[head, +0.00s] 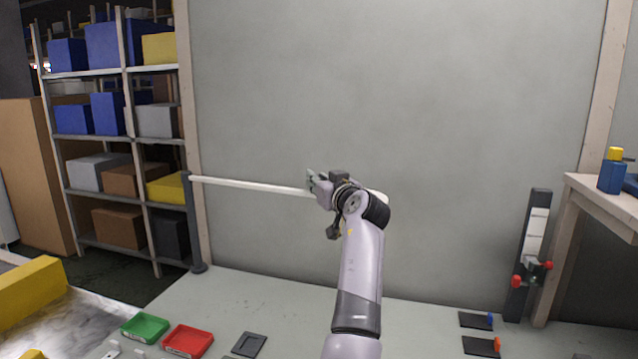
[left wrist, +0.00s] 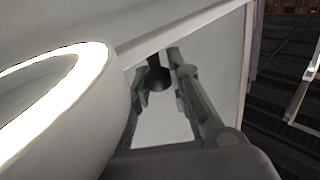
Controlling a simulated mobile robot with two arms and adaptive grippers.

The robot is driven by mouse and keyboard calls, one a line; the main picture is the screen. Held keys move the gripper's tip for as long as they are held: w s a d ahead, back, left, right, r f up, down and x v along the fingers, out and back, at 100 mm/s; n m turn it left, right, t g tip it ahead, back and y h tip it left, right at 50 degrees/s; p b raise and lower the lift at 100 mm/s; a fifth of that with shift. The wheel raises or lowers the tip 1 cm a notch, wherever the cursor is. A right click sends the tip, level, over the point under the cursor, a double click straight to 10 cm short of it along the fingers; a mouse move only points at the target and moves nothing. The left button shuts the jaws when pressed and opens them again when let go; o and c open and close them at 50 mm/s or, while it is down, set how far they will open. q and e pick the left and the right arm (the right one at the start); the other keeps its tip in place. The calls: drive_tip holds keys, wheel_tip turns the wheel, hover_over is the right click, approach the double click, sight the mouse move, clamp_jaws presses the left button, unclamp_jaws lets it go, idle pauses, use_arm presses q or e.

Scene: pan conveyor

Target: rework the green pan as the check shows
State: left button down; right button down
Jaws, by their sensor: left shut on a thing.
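The green pan (head: 145,328) is a shallow tray on the grey table at the lower left. My left gripper (head: 314,185) is well above the table, in front of the grey wall and at a long white bar (head: 245,185). The left wrist view shows my left gripper (left wrist: 162,62) shut on a small dark part (left wrist: 157,77); whether it belongs to the bar is unclear. A white ring with a glowing rim (left wrist: 85,100) fills the left of that view, close beside the fingers. My right gripper is not in view.
The bar joins a dark post (head: 192,225). A red tray (head: 188,341) and a dark square plate (head: 249,344) lie near the green pan. A stand with red knobs (head: 533,255) is at right. The table's middle is mostly clear.

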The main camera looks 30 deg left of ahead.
use_arm(q)
drive_tip(key=shift+r, duration=0.4)
drive_tip(key=c, duration=1.9)
unclamp_jaws()
drive_tip(key=shift+o, duration=1.2)
drive_tip(key=shift+w+f, duration=0.3)
drive_tip(key=shift+w, duration=0.1)
drive_tip(key=shift+o, duration=1)
drive_tip(key=shift+s, duration=0.1)
wheel_tip(320, 180, up, 10)
